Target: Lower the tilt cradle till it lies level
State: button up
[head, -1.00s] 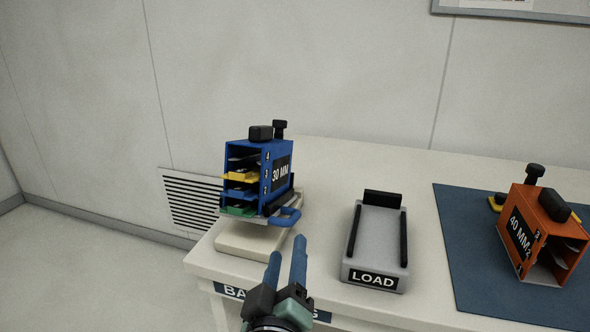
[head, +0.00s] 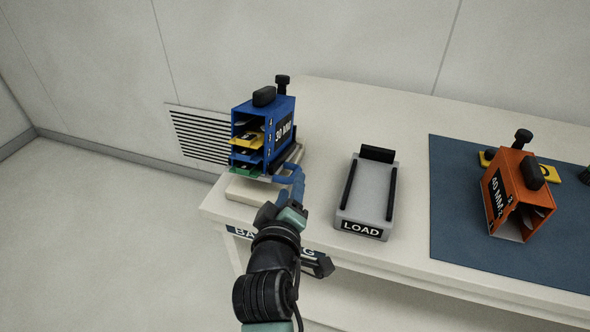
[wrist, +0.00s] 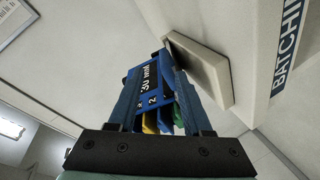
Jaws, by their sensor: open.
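A grey LOAD stand (head: 368,195) with black rails stands right of the cradle. An orange magazine (head: 518,195) rests on a blue mat (head: 450,220) farther right. The table's front edge carries a BATCHING label. A wall vent (head: 200,135) is behind at left.

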aim_at(295, 172)
jog(key=x, duration=0.7)
jog(key=shift+w+b, duration=0.1)
jog(key=shift+b, duration=0.2)
jog(key=shift+c, duration=0.3)
